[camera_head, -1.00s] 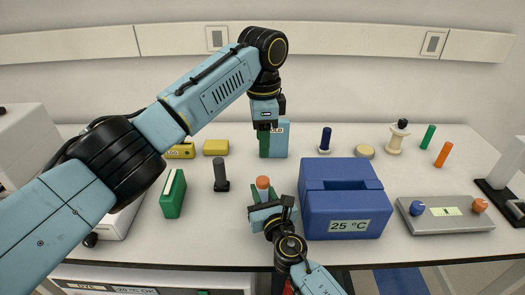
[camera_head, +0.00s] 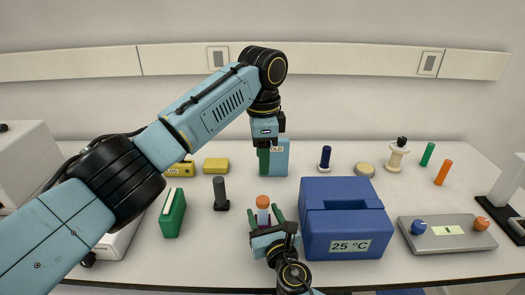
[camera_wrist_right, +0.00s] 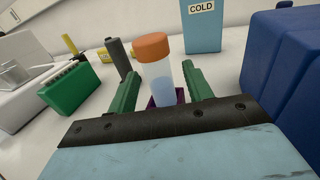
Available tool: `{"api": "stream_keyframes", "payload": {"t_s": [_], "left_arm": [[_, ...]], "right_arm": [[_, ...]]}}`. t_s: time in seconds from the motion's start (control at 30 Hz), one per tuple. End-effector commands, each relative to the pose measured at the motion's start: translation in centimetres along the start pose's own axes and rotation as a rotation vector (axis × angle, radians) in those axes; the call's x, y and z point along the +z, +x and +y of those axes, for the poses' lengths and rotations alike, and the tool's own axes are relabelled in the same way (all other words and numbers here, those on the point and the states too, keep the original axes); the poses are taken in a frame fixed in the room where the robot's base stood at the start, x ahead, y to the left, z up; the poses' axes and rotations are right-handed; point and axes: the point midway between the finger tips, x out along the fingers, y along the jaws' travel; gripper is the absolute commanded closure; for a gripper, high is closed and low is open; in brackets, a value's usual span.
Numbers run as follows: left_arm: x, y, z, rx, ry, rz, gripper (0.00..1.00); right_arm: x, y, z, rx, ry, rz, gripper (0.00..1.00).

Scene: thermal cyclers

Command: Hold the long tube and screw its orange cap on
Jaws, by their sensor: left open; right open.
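The long tube (camera_wrist_right: 160,75) is clear with pale blue contents and stands nearly upright in a small purple holder (camera_wrist_right: 179,96). Its orange cap (camera_wrist_right: 152,47) sits on its top; I cannot tell how tight it is. The cap also shows in the head view (camera_head: 263,201). My right gripper (camera_head: 265,214) is open, its green fingers on either side of the tube with visible gaps in the right wrist view (camera_wrist_right: 161,72). My left gripper (camera_head: 264,160) is open and points down, farther back and above the tube, in front of the teal COLD box (camera_head: 281,158).
A blue 25 °C box (camera_head: 345,220) stands close right of the tube. A dark grey cylinder on a base (camera_head: 220,193) and a green rack (camera_head: 172,213) stand to the left. A grey panel with knobs (camera_head: 447,234) lies at the right.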

Motion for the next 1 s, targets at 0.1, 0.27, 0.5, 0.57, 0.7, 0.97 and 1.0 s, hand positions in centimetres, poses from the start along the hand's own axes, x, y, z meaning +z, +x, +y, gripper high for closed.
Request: {"api": "stream_keyframes", "payload": {"t_s": [0.1,0.27,0.5,0.57,0.7,0.97,1.0], "left_arm": [[0.0,-0.7,0.0,0.0,0.0,0.0,0.51],[0.0,-1.1,0.0,0.0,0.0,0.0,0.51],[0.0,-1.0,0.0,0.0,0.0,0.0,0.51],[0.0,-1.0,0.0,0.0,0.0,0.0,0.51],[0.0,-1.0,0.0,0.0,0.0,0.0,0.51],[0.0,-1.0,0.0,0.0,0.0,0.0,0.51],[0.0,-1.0,0.0,0.0,0.0,0.0,0.51]], "right_arm": [[0.0,-2.6,0.0,0.001,0.0,0.003,0.49],[0.0,-6.4,0.0,0.002,-0.001,0.003,0.49],[-0.1,-10.5,0.0,0.002,-0.001,0.002,0.49],[0.0,-11.1,0.0,0.001,0.0,0.001,0.49],[0.0,-11.8,0.0,0.001,0.0,0.001,0.49],[0.0,-11.8,0.0,0.001,0.0,0.001,0.49],[0.0,-11.8,0.0,0.001,0.0,0.001,0.49]]}}
